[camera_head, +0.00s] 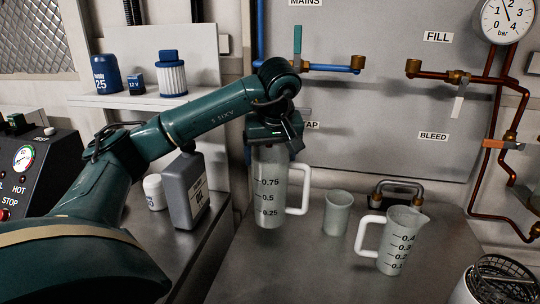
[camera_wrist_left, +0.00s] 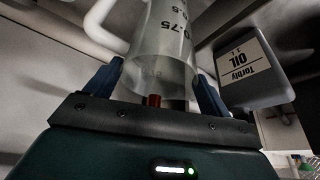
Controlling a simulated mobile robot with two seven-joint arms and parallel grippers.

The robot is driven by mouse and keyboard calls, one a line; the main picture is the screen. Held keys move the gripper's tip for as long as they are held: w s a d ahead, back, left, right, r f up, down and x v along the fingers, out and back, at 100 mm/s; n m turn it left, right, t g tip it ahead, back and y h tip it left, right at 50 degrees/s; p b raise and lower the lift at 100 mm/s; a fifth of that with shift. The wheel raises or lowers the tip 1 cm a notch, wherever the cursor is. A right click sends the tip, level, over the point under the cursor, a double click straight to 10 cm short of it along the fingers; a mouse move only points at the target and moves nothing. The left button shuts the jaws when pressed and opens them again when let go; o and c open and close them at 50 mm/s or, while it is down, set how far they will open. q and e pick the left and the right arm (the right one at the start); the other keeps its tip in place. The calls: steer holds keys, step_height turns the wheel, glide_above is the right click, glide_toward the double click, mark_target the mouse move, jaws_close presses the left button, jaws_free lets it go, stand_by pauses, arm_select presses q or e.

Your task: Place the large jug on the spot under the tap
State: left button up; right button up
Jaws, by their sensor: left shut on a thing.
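The large jug (camera_head: 268,195) is translucent, with marks up to 0.75 and a white handle on its right side. My left gripper (camera_head: 275,138) is at its top and shut on it. The jug is upright; I cannot tell whether its base touches the counter. In the left wrist view the jug (camera_wrist_left: 163,45) stands between the two blue fingers of the gripper (camera_wrist_left: 160,80). A TAP label (camera_head: 311,125) shows on the panel behind. The tap's outlet and the spot under it are hidden or not clear. My right gripper is not in view.
A smaller jug (camera_head: 400,243) and a translucent cup (camera_head: 337,212) stand to the right on the counter (camera_head: 300,270). A grey oil can (camera_head: 186,190) and a white pot (camera_head: 154,192) stand left. A wire basket (camera_head: 500,280) is at the lower right. The front counter is clear.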

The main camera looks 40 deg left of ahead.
arm_select(q)
steer(key=shift+w+a+f, duration=0.4)
steer(key=shift+a+f, duration=0.15)
steer(key=shift+f, duration=0.15)
steer(key=shift+f, duration=0.65)
steer(key=o, duration=1.2)
steer(key=shift+o, duration=0.2)
